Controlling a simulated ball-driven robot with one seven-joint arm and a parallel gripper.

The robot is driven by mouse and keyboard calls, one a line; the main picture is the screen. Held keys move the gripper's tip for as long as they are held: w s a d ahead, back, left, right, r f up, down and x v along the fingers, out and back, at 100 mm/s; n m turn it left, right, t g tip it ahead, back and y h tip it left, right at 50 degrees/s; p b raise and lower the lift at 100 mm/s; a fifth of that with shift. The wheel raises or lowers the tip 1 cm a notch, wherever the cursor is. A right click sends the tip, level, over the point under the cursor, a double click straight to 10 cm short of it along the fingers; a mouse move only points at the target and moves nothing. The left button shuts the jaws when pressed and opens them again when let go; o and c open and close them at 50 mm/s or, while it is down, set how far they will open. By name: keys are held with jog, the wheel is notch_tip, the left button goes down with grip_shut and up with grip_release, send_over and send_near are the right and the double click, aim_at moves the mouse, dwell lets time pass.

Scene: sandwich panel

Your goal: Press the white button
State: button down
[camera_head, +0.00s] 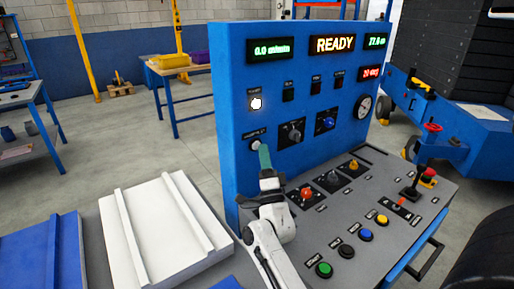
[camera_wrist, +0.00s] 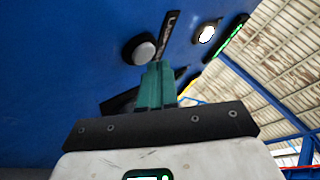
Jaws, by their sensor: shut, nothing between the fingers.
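The white button (camera_head: 256,143) is a round, pale cap in a dark ring on the lower left of the blue upright panel. In the wrist view the button (camera_wrist: 143,50) looks light grey and lies just beyond and slightly left of my fingertips. My gripper (camera_head: 264,152) has its green fingers closed together with nothing between them, just below and right of the button. The fingers (camera_wrist: 156,68) also show in the wrist view. I cannot tell whether they touch the button.
A glowing white lamp (camera_head: 256,104) sits above the button. Small black switches (camera_head: 288,91) and two knobs (camera_head: 291,132) are to the right. The grey console (camera_head: 385,215) below carries coloured buttons, knobs and a joystick. A white ridged panel (camera_head: 150,235) lies at the left.

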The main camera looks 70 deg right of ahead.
jog(key=shift+w+d+b, duration=0.3)
jog(key=shift+w, duration=0.15)
dwell(0.8)
dwell(0.3)
jog(key=shift+s+a, duration=0.45)
jog(key=shift+s, duration=0.25)
jog(key=shift+s+a+p, duration=0.25)
jog(key=shift+s+a, duration=0.2)
jog(key=shift+s, duration=0.25)
jog(key=shift+s+a+p, duration=0.25)
jog(key=shift+s+a, duration=0.15)
jog(key=shift+s, duration=0.3)
jog(key=shift+s+a+p, duration=0.25)
jog(key=shift+s+a, duration=0.2)
jog(key=shift+s, duration=0.25)
